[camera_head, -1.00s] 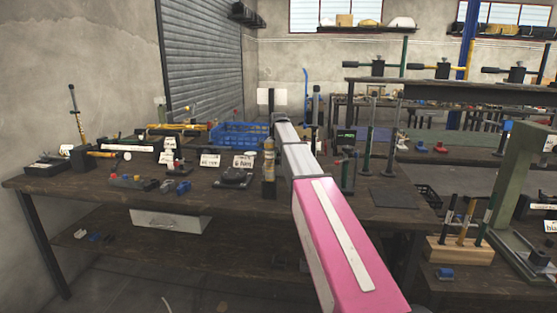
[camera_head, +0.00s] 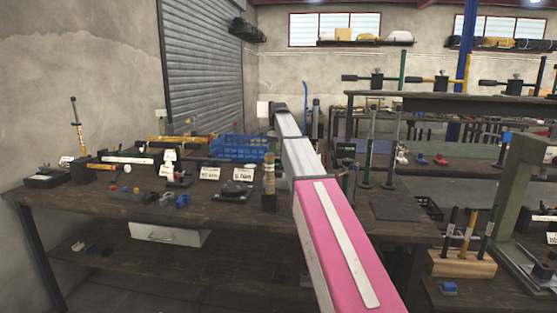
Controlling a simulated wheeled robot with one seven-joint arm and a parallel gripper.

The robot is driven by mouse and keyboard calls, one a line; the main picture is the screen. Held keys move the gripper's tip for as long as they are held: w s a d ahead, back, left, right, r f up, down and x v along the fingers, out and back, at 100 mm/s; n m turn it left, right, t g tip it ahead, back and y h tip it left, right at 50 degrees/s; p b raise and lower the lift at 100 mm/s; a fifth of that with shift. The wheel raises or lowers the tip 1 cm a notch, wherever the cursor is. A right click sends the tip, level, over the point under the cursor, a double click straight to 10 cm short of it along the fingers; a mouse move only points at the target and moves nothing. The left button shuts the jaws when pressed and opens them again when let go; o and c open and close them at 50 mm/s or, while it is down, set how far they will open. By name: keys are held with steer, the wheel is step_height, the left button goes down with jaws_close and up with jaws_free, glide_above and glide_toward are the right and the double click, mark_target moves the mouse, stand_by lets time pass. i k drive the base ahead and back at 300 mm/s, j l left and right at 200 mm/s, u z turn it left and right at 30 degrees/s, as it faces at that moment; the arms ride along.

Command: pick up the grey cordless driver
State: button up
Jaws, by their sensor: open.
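I cannot make out a grey cordless driver for certain among the small items on the wooden workbench (camera_head: 110,205). My pink and grey arm reaches forward over the bench from the bottom right. Its far end is a small dark part in front of the back of the bench. The jaws do not show; they are hidden beyond the arm's end, and so is some of the bench behind the arm.
The bench holds a blue crate (camera_head: 238,148), a dark flat device (camera_head: 234,190), a brass-coloured upright post (camera_head: 269,175) and small blue clamps (camera_head: 183,200). A wooden tool block (camera_head: 461,264) and green press frame (camera_head: 522,185) stand at right. A dark mat (camera_head: 398,211) lies bare.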

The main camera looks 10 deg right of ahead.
mark_target(269, 158)
steer(key=k+j, duration=0.15)
steer(key=j, duration=0.25)
steer(key=k+j, duration=0.1)
steer(key=j, duration=0.3)
steer(key=k+j, duration=0.15)
steer(key=j, duration=0.25)
steer(key=k+j, duration=0.15)
steer(key=j, duration=0.25)
steer(key=k+j, duration=0.1)
steer(key=j, duration=0.3)
